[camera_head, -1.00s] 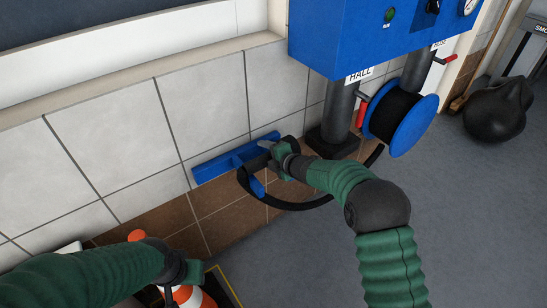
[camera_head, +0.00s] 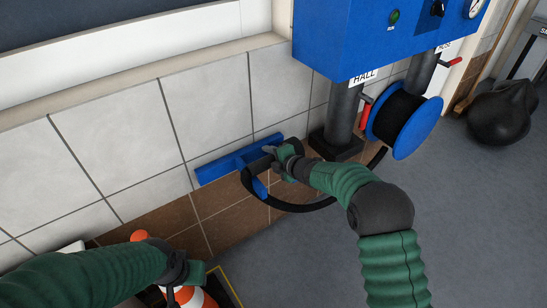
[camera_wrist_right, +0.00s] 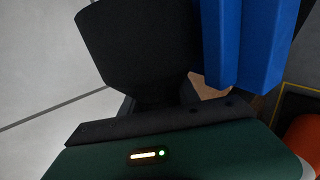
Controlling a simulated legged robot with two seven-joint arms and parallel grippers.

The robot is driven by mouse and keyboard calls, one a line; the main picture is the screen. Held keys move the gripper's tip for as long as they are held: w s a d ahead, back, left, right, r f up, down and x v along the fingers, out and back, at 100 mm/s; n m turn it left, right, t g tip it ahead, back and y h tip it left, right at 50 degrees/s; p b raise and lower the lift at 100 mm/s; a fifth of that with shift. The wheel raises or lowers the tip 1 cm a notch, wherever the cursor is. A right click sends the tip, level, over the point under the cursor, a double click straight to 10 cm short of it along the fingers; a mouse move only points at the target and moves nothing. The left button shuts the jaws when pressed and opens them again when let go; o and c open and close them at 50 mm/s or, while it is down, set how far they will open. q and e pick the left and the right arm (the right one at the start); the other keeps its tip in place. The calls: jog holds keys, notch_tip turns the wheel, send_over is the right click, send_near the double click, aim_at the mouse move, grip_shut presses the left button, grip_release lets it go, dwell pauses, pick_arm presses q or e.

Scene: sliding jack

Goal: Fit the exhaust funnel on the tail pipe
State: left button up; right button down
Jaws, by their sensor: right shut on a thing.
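My right gripper (camera_head: 284,158) is at the wall beside a blue bracket (camera_head: 215,167). It is shut on the black exhaust funnel (camera_wrist_right: 140,45), whose wide dark body fills the upper middle of the right wrist view. In the head view the funnel is small and mostly hidden by the gripper and bracket. A black hose (camera_head: 305,207) curves below the bracket toward the reel. My left gripper (camera_head: 188,272) is low at the left, near an orange and white cone; its jaws are not clear. No tail pipe shows.
The blue bracket (camera_wrist_right: 240,40) is close beside the funnel in the right wrist view. A blue hose reel (camera_head: 418,128), dark posts (camera_head: 343,115) and a blue control box (camera_head: 350,40) stand to the right. The cone (camera_head: 190,298) is at lower left.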

jog(key=r, duration=0.1)
jog(key=s+r+p, duration=0.1)
jog(key=r+p, duration=0.1)
jog(key=r, duration=0.1)
jog(key=shift+s+d, duration=0.3)
jog(key=shift+d, duration=0.05)
jog(key=s+f+p+v, duration=0.1)
jog(key=p+v, duration=0.1)
jog(key=v, duration=0.5)
jog(key=s+a+f+p+v, duration=0.1)
jog(key=p+v, duration=0.1)
jog(key=v, duration=0.5)
jog(key=shift+s+d+f, duration=0.15)
jog(key=shift+s+d, duration=0.05)
jog(key=shift+s, duration=0.05)
jog(key=shift+f, duration=0.1)
